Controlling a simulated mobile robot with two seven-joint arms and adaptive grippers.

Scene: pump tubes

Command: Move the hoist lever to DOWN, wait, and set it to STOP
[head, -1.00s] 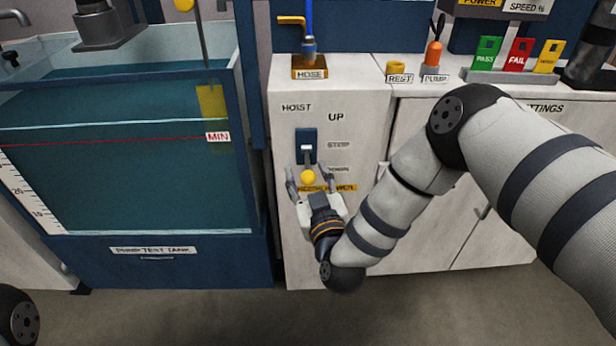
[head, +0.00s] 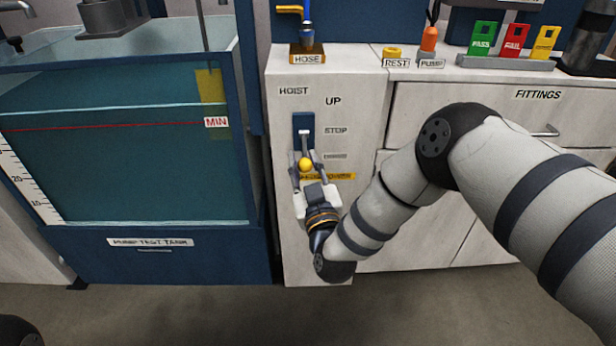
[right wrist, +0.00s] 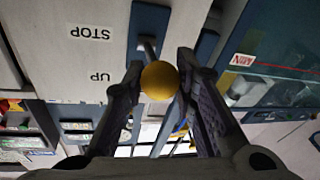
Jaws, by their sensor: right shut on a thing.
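The hoist lever has a yellow ball knob (head: 305,165) on a grey stem that juts from a dark blue slot plate (head: 303,124) on the white cabinet front. In the picture the knob hangs below the plate, a little lower than the small blurred label under STOP. My right gripper (head: 306,163) is shut on the knob from below, a finger on each side. The right wrist view shows the knob (right wrist: 159,80) between the fingertips, with the STOP and UP labels upside down. My left gripper is out of view.
The pump test tank (head: 130,150) stands left of the cabinet, with a red MIN line. The floor in front is clear.

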